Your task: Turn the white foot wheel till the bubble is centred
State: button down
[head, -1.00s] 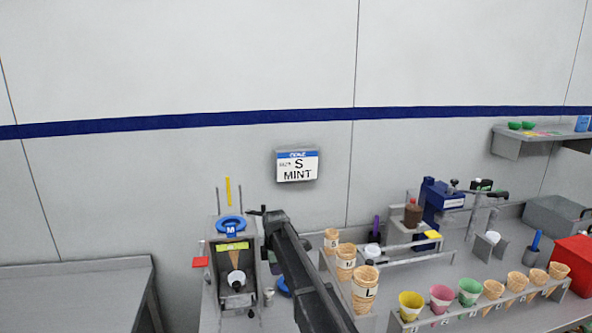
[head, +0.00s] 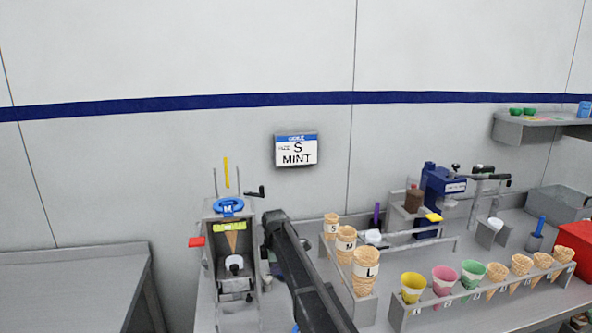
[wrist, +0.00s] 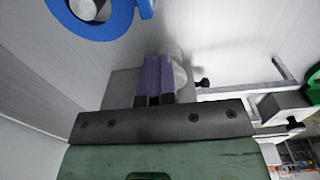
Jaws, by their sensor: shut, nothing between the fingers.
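A white rounded disc (wrist: 180,76), which looks like the white foot wheel, shows in the wrist view. It is just behind and right of my gripper (wrist: 154,62), whose purple fingers are together and empty. The fingers overlap the disc's left side; I cannot tell whether they touch it. In the head view my arm hides the gripper and I cannot make out the wheel. A yellow-green strip (head: 229,227), possibly the level vial, is on the front of the grey machine (head: 212,285). The bubble is too small to make out.
A blue ring (wrist: 90,12) is close at the upper left in the wrist view. Right of my arm, a cone rack (head: 362,305) and a long row of cones (head: 495,305) stand on the bench. A grey table (head: 75,285) at left is bare.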

jog(key=shift+s+d+f, duration=0.15)
jog(key=shift+s+f, duration=0.05)
jog(key=shift+s, duration=0.25)
jog(key=shift+s+d+f, duration=0.1)
jog(key=shift+s+f, duration=0.1)
jog(key=shift+s, duration=0.25)
jog(key=shift+s+d, duration=0.1)
jog(key=shift+s, duration=0.35)
jog(key=shift+s+r, duration=0.1)
jog(key=shift+s, duration=0.05)
jog(key=shift+d, duration=0.2)
jog(key=shift+r, duration=0.1)
jog(key=r+p, duration=0.2)
jog(key=p, duration=0.1)
jog(key=w+r+p, duration=0.1)
jog(key=r+p, duration=0.2)
jog(key=shift+w+r, duration=0.1)
jog(key=shift+r, duration=0.15)
